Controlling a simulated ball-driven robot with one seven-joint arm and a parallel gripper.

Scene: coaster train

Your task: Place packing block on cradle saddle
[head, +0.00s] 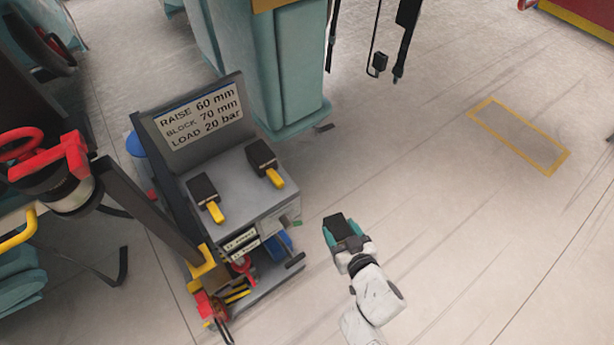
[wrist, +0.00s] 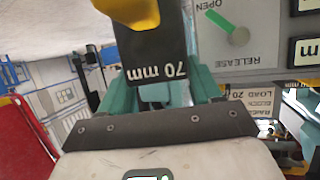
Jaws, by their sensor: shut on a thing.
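My gripper (head: 341,233) is to the right of the grey cart in the head view, over the floor. Its teal fingers are shut on a black packing block (wrist: 165,68) marked "70 mm", which has a yellow part at the top of the wrist view. In the head view the held block (head: 337,222) shows as a dark shape between the fingers. Two other black blocks with yellow handles, a left one (head: 203,189) and a right one (head: 261,156), lie on the cart top. I cannot pick out the cradle saddle for certain.
The grey cart (head: 235,185) carries a sign (head: 201,116) reading raise 60 mm, block 70 mm, load 20 bar. A teal column (head: 285,75) stands behind it. A green lever (wrist: 222,22) is on a panel marked open and release.

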